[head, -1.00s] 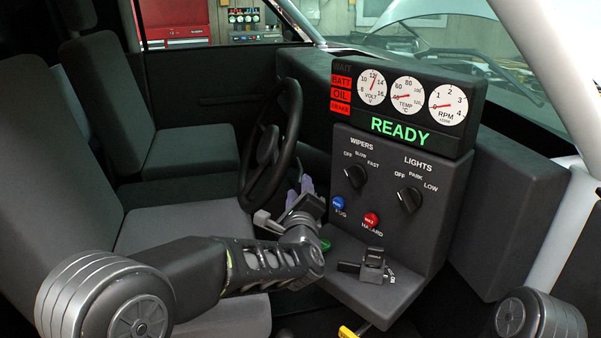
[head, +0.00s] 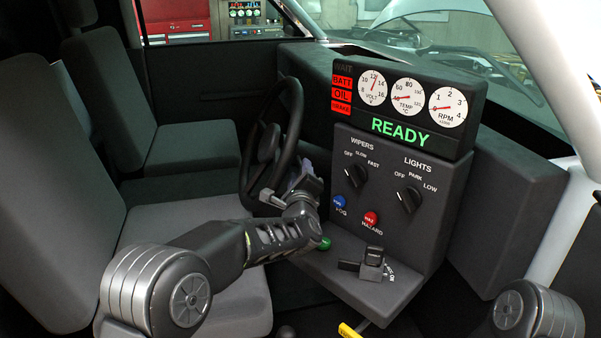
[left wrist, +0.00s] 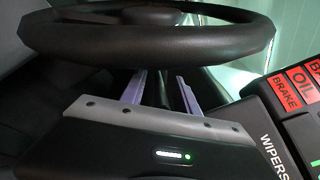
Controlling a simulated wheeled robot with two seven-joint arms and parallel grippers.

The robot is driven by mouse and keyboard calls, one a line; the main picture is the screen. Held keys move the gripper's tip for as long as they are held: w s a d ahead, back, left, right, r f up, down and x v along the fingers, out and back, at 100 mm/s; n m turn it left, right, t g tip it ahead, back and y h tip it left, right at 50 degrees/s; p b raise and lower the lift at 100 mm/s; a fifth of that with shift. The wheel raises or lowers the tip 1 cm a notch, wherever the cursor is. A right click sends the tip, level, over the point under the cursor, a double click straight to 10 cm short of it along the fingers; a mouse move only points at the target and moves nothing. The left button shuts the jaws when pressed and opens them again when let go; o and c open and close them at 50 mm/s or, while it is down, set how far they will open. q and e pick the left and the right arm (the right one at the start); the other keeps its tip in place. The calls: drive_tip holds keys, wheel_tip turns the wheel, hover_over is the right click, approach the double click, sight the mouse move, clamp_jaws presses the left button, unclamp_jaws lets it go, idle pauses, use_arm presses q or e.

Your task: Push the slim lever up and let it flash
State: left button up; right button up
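The steering wheel (head: 290,130) stands left of the dash, and it also crosses the top of the left wrist view (left wrist: 150,38). I cannot make out the slim lever clearly in either view; it may be hidden behind my gripper or the wheel. My left gripper (head: 303,182) is beside the wheel's lower right side. In the left wrist view its two purple fingers (left wrist: 161,85) are apart, reach toward the underside of the rim, and show nothing between them. My right gripper is out of view.
The dash panel carries a wiper knob (head: 356,175), a light knob (head: 409,200), a blue fog button (head: 339,202) and a red hazard button (head: 370,219). Below are a green button (head: 324,243), an ignition switch (head: 373,264) and a yellow handle (head: 348,330). A READY sign (head: 398,128) glows green.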

use_arm(q)
drive_tip(key=shift+c, duration=0.3)
clamp_jaws()
idle(1.1)
